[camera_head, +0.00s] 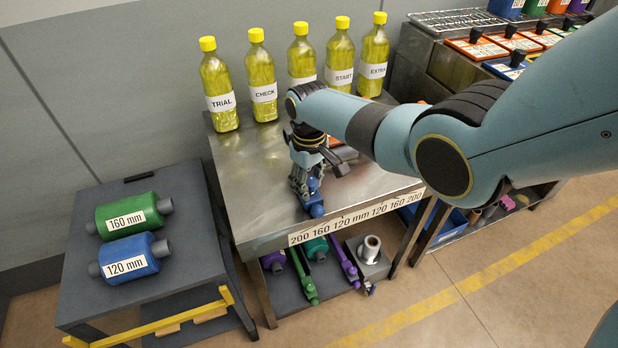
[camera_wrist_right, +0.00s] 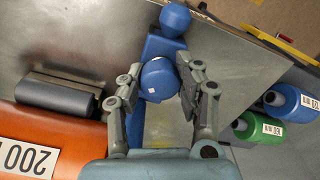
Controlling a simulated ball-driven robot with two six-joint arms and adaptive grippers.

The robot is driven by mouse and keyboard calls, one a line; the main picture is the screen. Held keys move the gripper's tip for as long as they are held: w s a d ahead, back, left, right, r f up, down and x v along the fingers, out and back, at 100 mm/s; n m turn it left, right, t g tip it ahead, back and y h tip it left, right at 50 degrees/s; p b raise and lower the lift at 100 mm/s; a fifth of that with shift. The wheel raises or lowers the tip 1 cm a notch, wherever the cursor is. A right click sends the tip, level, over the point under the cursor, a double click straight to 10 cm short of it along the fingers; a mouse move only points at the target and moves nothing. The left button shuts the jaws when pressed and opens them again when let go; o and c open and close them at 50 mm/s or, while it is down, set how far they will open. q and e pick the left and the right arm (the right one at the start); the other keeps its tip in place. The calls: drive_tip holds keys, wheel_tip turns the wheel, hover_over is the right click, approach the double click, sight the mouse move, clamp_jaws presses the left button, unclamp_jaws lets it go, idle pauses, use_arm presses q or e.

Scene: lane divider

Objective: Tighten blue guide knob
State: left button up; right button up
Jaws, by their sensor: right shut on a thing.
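The blue guide (camera_head: 316,209) is on the steel table near its front edge, with a rounded blue end pointing to the front. My right gripper (camera_head: 305,182) is over it, coming down from above. In the right wrist view my right gripper (camera_wrist_right: 160,88) has its two fingers on either side of the round blue guide knob (camera_wrist_right: 157,78), shut on it. The knob's face carries a small white mark. The blue guide body (camera_wrist_right: 160,46) continues past the knob to a ball-shaped end. In the head view the gripper hides the knob. My left gripper is not in view.
Several yellow-capped bottles (camera_head: 220,88) line the table's back. An orange 200 roller (camera_wrist_right: 55,140) lies close beside the gripper. Green (camera_head: 128,215) and blue (camera_head: 130,259) rollers rest on a lower stand at left. Green and purple guides (camera_head: 304,276) lie on the shelf below.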

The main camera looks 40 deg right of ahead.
sight(309, 179)
drive_tip(key=m+p, duration=0.1)
drive_tip(key=m, duration=0.2)
drive_tip(key=shift+w+r+m, duration=0.1)
drive_tip(key=shift+r+m, duration=0.05)
drive_tip(key=shift+m, duration=0.25)
drive_tip(key=shift+m+p, duration=0.35)
drive_tip(key=shift+m, duration=1.45)
drive_tip(key=shift+d, duration=0.1)
drive_tip(key=o, duration=1.2)
wheel_tip(309, 179, up, 12)
